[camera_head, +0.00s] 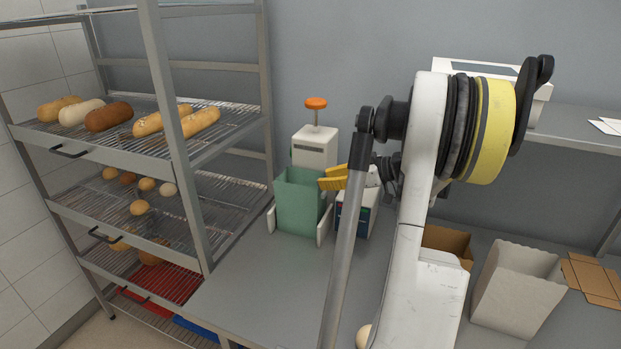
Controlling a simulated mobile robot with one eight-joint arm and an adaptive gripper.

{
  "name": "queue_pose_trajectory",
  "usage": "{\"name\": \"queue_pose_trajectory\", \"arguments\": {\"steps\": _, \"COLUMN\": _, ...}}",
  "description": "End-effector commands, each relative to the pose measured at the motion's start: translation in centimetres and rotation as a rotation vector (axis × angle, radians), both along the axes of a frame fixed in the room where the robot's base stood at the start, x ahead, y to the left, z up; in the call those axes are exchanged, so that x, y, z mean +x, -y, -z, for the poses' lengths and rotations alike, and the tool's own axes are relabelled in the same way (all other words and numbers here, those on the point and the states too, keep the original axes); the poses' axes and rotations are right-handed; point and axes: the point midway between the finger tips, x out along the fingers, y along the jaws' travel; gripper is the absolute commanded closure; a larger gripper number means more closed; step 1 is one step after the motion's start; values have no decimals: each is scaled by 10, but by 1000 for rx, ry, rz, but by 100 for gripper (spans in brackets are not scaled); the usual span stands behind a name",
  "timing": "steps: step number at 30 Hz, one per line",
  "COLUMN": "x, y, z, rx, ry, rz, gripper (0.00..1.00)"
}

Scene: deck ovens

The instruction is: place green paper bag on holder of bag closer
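The green paper bag (299,205) stands upright and open at the top, between the low white side plates of the holder (324,228). The bag closer (315,147) is a white upright device with an orange knob (316,103) on a rod, directly behind the bag. My gripper (331,178) has yellow fingers at the bag's upper right rim, close together. Whether they pinch the rim or only sit beside it is not clear. The bag's base is partly hidden by the holder.
A wire rack (110,150) with bread loaves stands on the left. A white and blue device (360,205) is right of the bag.

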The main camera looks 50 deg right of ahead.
Motion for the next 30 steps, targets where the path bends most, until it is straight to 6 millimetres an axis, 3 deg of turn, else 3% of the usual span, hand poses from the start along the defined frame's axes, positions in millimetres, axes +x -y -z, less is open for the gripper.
{"name": "queue_pose_trajectory", "arguments": {"steps": 4, "x": -12, "y": 3, "z": -6, "rx": 1, "ry": 0, "rz": 1, "gripper": 73}}
{"name": "queue_pose_trajectory", "arguments": {"steps": 10, "x": -13, "y": 1, "z": -6, "rx": 3, "ry": -5, "rz": -2, "gripper": 73}}
{"name": "queue_pose_trajectory", "arguments": {"steps": 14, "x": 7, "y": -32, "z": -10, "rx": 37, "ry": -71, "rz": -14, "gripper": 73}}
{"name": "queue_pose_trajectory", "arguments": {"steps": 17, "x": 34, "y": -89, "z": -15, "rx": 83, "ry": -186, "rz": -20, "gripper": 73}}
{"name": "queue_pose_trajectory", "arguments": {"steps": 21, "x": 55, "y": -193, "z": -17, "rx": 123, "ry": -382, "rz": 1, "gripper": 73}}
{"name": "queue_pose_trajectory", "arguments": {"steps": 26, "x": 43, "y": -297, "z": -13, "rx": 104, "ry": -552, "rz": 62, "gripper": 73}}
{"name": "queue_pose_trajectory", "arguments": {"steps": 30, "x": 13, "y": -369, "z": -5, "rx": 52, "ry": -631, "rz": 130, "gripper": 73}}
